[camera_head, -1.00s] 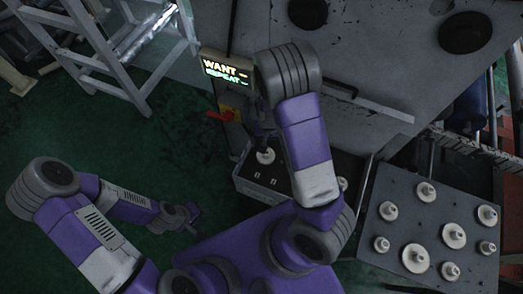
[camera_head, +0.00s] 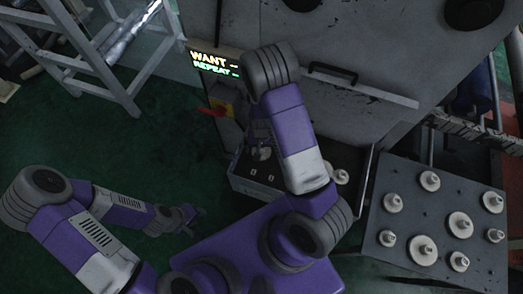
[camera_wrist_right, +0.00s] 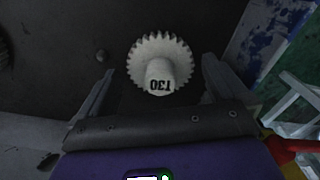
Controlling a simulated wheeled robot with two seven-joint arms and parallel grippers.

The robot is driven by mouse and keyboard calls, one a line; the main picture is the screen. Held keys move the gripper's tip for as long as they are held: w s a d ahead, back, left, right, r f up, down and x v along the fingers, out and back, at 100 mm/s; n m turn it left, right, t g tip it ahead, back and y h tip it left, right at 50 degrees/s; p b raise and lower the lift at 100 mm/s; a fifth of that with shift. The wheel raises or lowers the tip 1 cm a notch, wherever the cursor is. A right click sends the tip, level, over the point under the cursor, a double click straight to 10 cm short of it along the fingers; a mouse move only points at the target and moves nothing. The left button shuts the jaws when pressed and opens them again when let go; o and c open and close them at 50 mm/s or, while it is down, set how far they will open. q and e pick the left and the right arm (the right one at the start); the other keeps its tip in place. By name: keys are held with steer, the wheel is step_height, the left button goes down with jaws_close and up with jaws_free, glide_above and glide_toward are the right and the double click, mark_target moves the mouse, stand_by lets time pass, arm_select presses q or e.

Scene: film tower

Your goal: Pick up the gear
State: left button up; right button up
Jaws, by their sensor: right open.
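A pale toothed gear with a hub marked "T30" (camera_wrist_right: 160,62) stands on a dark surface in the right wrist view. My right gripper (camera_wrist_right: 158,72) is open, with one finger on each side of the gear and visible gaps to both. In the head view this gear (camera_head: 263,154) is in the dark tray beside the machine, partly hidden by my right gripper (camera_head: 261,138) above it. My left gripper (camera_head: 190,215) hangs over the green floor at the left, away from the gears; its jaw opening is too small to judge.
A grey board (camera_head: 400,268) at the right carries several pale gears. Another gear (camera_head: 341,177) is in the tray (camera_head: 250,190) beside my right arm. A lit sign (camera_head: 215,64) reads "WANT" and "REPEAT", above a red-handled switch (camera_head: 216,111). A ladder (camera_head: 125,95) stands at upper left.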

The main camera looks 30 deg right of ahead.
steer(key=c, duration=1.1)
